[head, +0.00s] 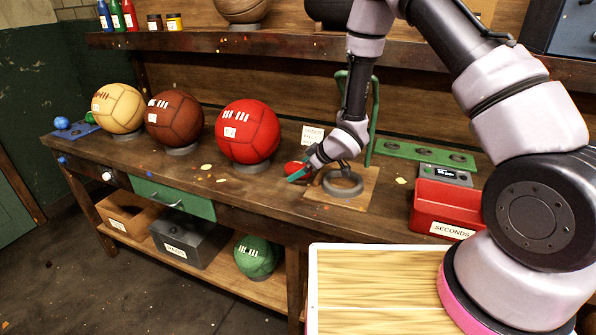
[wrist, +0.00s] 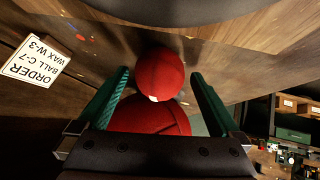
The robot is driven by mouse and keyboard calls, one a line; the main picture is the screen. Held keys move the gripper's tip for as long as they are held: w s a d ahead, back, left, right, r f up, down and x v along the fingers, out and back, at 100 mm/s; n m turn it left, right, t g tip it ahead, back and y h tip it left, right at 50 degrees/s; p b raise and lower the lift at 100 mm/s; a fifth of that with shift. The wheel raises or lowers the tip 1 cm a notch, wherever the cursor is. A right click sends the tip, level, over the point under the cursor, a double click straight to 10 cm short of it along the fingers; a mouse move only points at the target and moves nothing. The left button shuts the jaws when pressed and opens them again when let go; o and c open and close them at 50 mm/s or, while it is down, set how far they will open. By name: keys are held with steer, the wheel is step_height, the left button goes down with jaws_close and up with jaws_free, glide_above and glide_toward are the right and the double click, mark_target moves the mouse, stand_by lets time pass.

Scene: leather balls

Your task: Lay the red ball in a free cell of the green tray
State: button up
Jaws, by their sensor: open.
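The small red ball (head: 294,168) is above the workbench at my gripper's fingers, left of a grey ring stand. In the wrist view the small red ball (wrist: 160,75) sits between or just past the two teal fingertips, with a pale patch on its underside. My gripper (head: 303,173) is open around it, and gaps show at both sides in the wrist view (wrist: 160,82). What the ball rests on is hidden. The green tray (head: 400,148) lies at the back right of the bench. It has several round dark cells, and those I can see look empty.
A large red ball (head: 247,132) stands left of my gripper, with brown (head: 174,120) and tan (head: 118,108) ones beyond. The ring stand (head: 343,183) with a green post is close right. A red bin (head: 440,207) and a grey device (head: 445,175) stand before the tray.

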steer(key=c, duration=1.5)
